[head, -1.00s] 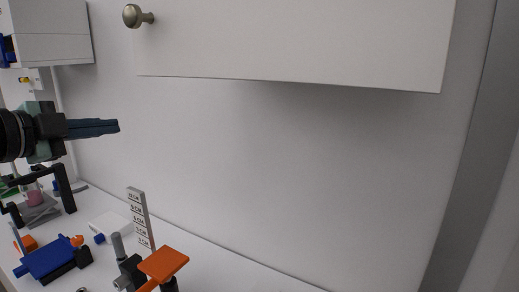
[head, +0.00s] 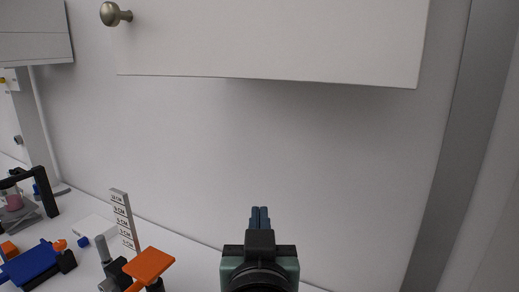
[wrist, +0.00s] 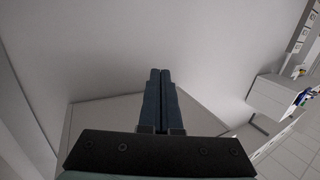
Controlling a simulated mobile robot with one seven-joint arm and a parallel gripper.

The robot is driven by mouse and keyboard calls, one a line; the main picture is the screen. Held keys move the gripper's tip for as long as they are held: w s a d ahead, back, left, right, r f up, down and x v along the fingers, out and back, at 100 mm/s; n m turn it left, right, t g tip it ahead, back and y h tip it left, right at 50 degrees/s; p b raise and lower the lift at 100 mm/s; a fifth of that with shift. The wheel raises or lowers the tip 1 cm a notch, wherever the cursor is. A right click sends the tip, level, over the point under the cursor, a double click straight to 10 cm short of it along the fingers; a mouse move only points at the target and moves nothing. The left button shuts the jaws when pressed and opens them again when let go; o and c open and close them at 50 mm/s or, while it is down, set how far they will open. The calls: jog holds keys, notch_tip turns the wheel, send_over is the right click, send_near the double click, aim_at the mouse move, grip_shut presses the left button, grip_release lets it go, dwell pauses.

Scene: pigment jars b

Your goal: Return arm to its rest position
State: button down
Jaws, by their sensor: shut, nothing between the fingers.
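My gripper (head: 260,217) is at the bottom middle of the head view, over the right part of the white bench. Its dark blue fingers are together, pointing away from me toward the white wall, and nothing is between them. In the wrist view the shut fingers (wrist: 160,95) point up the picture toward a plain pale surface. No object touches the gripper in either view.
A white cabinet (head: 270,35) with a round metal knob (head: 110,14) hangs above. On the bench at left are an orange-topped stand (head: 149,264), a marked height gauge (head: 124,217), a blue tool (head: 32,263) and a black frame (head: 45,190). The wall area around my gripper is clear.

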jog(key=s+r+t, duration=0.5)
jog(key=s+r, duration=0.1)
jog(key=r, duration=0.6)
jog(key=s+r+t, duration=0.5)
jog(key=s+r, duration=0.2)
jog(key=r, duration=0.6)
jog(key=shift+r, duration=0.15)
